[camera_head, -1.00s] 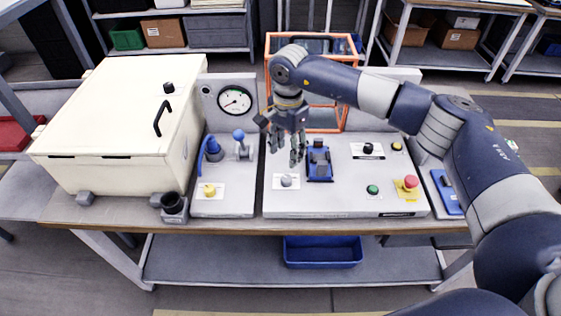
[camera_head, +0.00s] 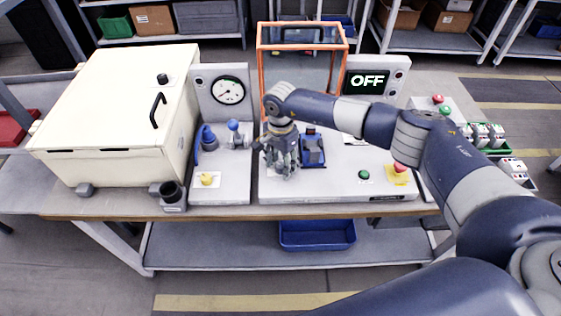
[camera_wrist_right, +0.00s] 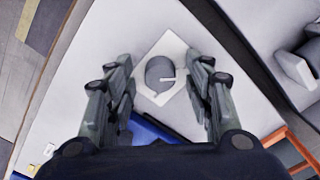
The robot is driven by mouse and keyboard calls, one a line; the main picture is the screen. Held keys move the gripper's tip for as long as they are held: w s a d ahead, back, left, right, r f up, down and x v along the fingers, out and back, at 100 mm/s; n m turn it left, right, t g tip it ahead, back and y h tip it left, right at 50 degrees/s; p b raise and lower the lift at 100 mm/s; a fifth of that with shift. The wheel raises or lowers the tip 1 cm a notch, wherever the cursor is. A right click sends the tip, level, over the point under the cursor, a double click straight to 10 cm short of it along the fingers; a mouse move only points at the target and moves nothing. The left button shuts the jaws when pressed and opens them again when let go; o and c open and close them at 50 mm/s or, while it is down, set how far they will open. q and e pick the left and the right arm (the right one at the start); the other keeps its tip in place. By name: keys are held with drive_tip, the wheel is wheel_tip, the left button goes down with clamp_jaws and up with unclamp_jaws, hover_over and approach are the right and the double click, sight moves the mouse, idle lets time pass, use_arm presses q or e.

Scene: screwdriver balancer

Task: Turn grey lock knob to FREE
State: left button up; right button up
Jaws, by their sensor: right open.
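The grey lock knob (camera_wrist_right: 160,74) sits on a pale square plate (camera_wrist_right: 172,47) in the right wrist view, with a white mark on it pointing right in that picture. My right gripper (camera_wrist_right: 158,98) is open, with one finger on each side of the knob in that view; I cannot tell whether they touch it. In the head view my right gripper (camera_head: 283,170) hangs down over the knob's place on the white panel (camera_head: 325,190) and hides the knob. Any lettering near the knob is not readable. My left gripper is not in view.
A blue fixture (camera_head: 312,150) stands just right of the gripper. A green button (camera_head: 364,174) and a red stop button (camera_head: 400,168) are further right. A yellow knob (camera_head: 207,178) is on the left panel. A display (camera_head: 367,82) reads OFF. An orange-framed guard (camera_head: 343,45) stands behind.

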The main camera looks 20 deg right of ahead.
drive_tip(key=c, duration=1.1)
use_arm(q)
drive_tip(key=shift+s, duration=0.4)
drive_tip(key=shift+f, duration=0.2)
use_arm(e)
drive_tip(key=m+b, duration=0.2)
drive_tip(key=m, duration=0.1)
drive_tip(key=shift+f+b, duration=0.1)
drive_tip(key=shift+b, duration=0.2)
drive_tip(key=m+b, duration=0.3)
drive_tip(key=m, duration=0.2)
drive_tip(key=shift+m, duration=0.3)
drive_tip(key=m+b, duration=0.1)
drive_tip(key=m, duration=0.3)
drive_tip(key=shift+b, duration=0.4)
use_arm(q)
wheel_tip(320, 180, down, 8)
drive_tip(key=b, duration=0.1)
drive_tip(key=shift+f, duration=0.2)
use_arm(e)
drive_tip(key=m, duration=0.5)
drive_tip(key=shift+r, duration=0.2)
drive_tip(key=shift+w+m, duration=0.1)
drive_tip(key=shift+m, duration=0.2)
